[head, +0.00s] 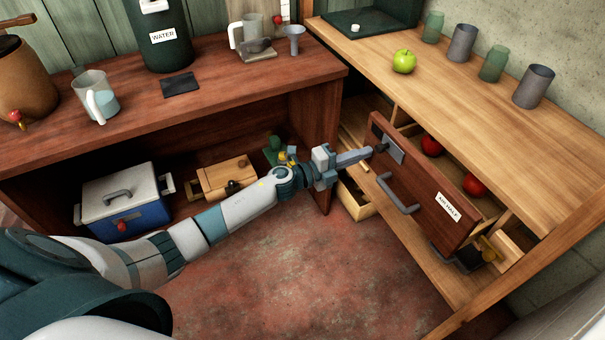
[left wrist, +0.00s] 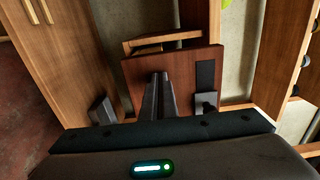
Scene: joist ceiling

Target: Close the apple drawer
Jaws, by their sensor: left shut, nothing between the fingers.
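The apple drawer (head: 422,190) stands pulled out from under the pale wooden counter on the right. It has a dark red-brown front with a grey handle (head: 397,196), a white label and a dark plate at its left end. Two red apples (head: 474,184) lie inside. My left gripper (head: 368,153) is shut and empty, its tips at the left end of the drawer front near the plate; I cannot tell whether they touch. In the left wrist view the shut fingers (left wrist: 157,100) point at the drawer front (left wrist: 135,72). My right gripper is not in view.
A green apple (head: 404,61) and several cups stand on the counter (head: 470,90). The dark red bench (head: 215,105) on the left holds a jug and other vessels. A blue cooler (head: 120,203) and a wooden box (head: 222,178) sit below it. The floor (head: 310,270) before the drawer is clear.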

